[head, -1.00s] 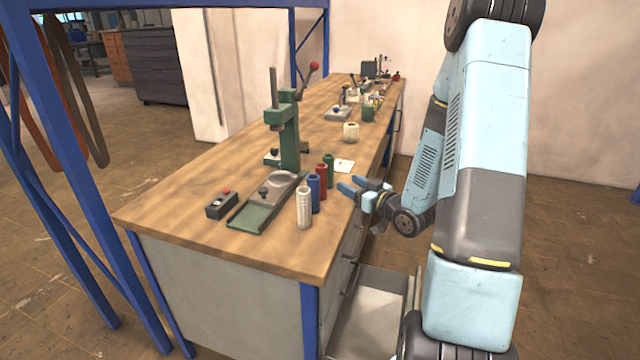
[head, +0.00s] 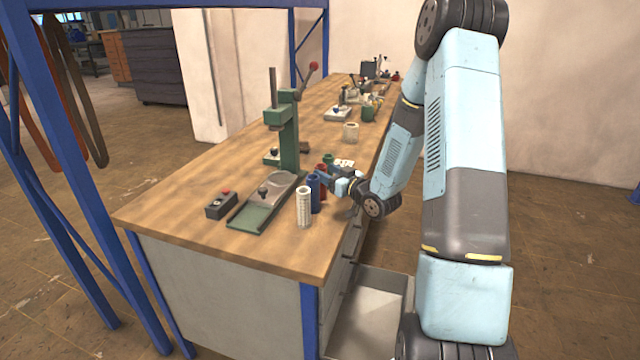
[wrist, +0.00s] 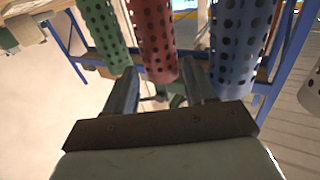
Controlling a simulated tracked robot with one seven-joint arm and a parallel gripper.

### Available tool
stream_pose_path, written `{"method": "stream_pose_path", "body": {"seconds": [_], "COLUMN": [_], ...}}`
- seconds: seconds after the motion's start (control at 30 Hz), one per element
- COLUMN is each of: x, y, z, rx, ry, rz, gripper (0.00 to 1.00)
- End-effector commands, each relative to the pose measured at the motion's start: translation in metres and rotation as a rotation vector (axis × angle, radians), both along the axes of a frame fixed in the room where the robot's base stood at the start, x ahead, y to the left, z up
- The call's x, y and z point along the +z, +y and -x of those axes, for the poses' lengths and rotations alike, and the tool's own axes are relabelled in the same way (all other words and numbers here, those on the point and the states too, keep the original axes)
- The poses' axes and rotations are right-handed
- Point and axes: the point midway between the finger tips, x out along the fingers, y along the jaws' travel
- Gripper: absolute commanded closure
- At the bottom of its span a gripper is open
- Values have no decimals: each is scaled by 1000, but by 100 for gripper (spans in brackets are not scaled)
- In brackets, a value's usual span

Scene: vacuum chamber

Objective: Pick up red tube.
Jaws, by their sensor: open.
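The red tube (wrist: 153,38) is perforated and shows in the middle of the wrist view, lined up between my two open fingers. In the head view the red tube (head: 322,190) stands upright on the bench, mostly hidden by the blue tube and my gripper. My gripper (head: 329,178) is at the tube row from the right side, its fingers open (wrist: 162,82). I cannot tell how deep the red tube sits between the fingers. Neither finger clearly touches it.
The blue tube (head: 314,194) and green tube (head: 328,159) stand close on either side of the red one. A white tube (head: 303,207) stands in front. A green press (head: 288,135) and black switch box (head: 221,205) are left. An open drawer (head: 372,305) is below.

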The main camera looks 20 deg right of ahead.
Motion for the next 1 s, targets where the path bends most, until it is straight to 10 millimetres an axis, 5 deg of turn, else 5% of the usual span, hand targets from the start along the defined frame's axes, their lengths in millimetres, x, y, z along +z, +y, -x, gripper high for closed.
{"method": "stream_pose_path", "body": {"seconds": [0.23,0.5,0.9,1.0], "x": [1,1,1,1], "y": [16,18,18,18], "z": [-30,-34,-34,-34], "rx": [2,1,2,2], "ry": [-2,0,0,0], "rz": [0,0,1,1], "gripper": [45,45,83,84]}}
